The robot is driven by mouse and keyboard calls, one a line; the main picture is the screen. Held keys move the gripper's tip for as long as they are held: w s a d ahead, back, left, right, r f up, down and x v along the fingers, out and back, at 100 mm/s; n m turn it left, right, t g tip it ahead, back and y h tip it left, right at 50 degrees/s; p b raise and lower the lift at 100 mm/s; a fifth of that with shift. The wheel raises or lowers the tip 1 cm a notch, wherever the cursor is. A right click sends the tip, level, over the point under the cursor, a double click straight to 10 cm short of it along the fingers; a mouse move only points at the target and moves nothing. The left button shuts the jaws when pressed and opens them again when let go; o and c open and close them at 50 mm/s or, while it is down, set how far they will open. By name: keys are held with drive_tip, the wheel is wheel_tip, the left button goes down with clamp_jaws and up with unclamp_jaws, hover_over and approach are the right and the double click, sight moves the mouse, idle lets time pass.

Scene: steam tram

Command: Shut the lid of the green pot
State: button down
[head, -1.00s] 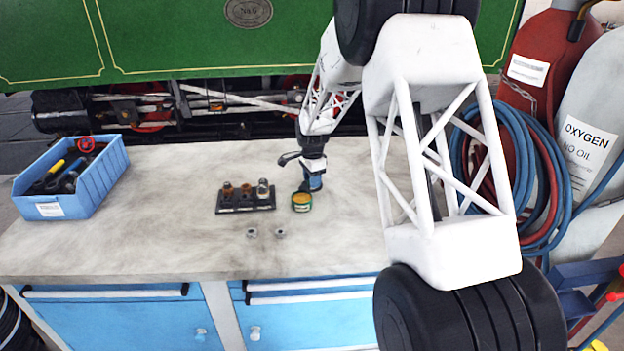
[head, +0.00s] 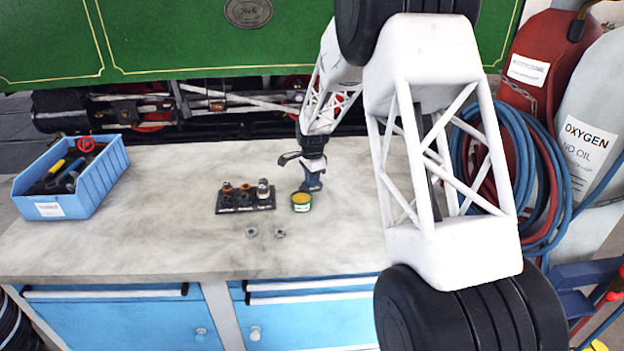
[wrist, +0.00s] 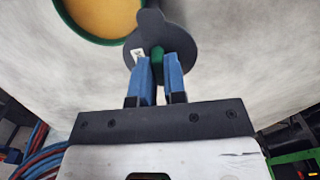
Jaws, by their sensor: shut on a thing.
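The green pot (head: 301,203) stands open on the bench, with a yellow filling inside its rim. It also shows at the top of the wrist view (wrist: 62,12). A dark grey round lid (wrist: 178,35) with a tab and a small white mark is just right of the pot, close to its rim. In the head view the lid (head: 312,187) shows just behind and right of the pot. My gripper (wrist: 157,62) has its blue fingers shut on a green piece at the lid; its fingertips (head: 311,178) are partly hidden in the head view. I cannot tell whether lid and pot touch.
A black rack (head: 232,209) with several small fittings stands left of the pot. Two nuts (head: 265,233) lie in front of it. A blue tool bin (head: 95,188) is at the far left. The bench (head: 160,225) between is clear. A green tram side (head: 180,40) rises behind.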

sight(313, 190)
drive_tip(key=m, duration=0.1)
drive_tip(key=s+m, duration=0.1)
drive_tip(key=m, duration=0.2)
drive_tip(key=shift+s+d+r, duration=0.1)
drive_tip(key=shift+s+d, duration=0.05)
drive_tip(key=shift+s, duration=0.1)
drive_tip(key=m, duration=0.1)
drive_tip(key=s+m, duration=0.1)
drive_tip(key=m, duration=0.2)
drive_tip(key=shift+s+a+m, duration=0.2)
drive_tip(key=shift+s+m, duration=0.1)
drive_tip(key=shift+m, duration=0.1)
drive_tip(key=m, duration=0.2)
drive_tip(key=s+a+m, duration=0.1)
drive_tip(key=m, duration=0.1)
drive_tip(key=shift+s+m, duration=0.15)
drive_tip(key=shift+m, duration=0.15)
drive_tip(key=m, duration=0.2)
drive_tip(key=s+a+m, duration=0.1)
drive_tip(key=m, duration=0.1)
drive_tip(key=shift+a+m, duration=0.1)
drive_tip(key=shift+m, duration=0.2)
drive_tip(key=c, duration=1.2)
unclamp_jaws()
drive_tip(key=shift+o, duration=0.2)
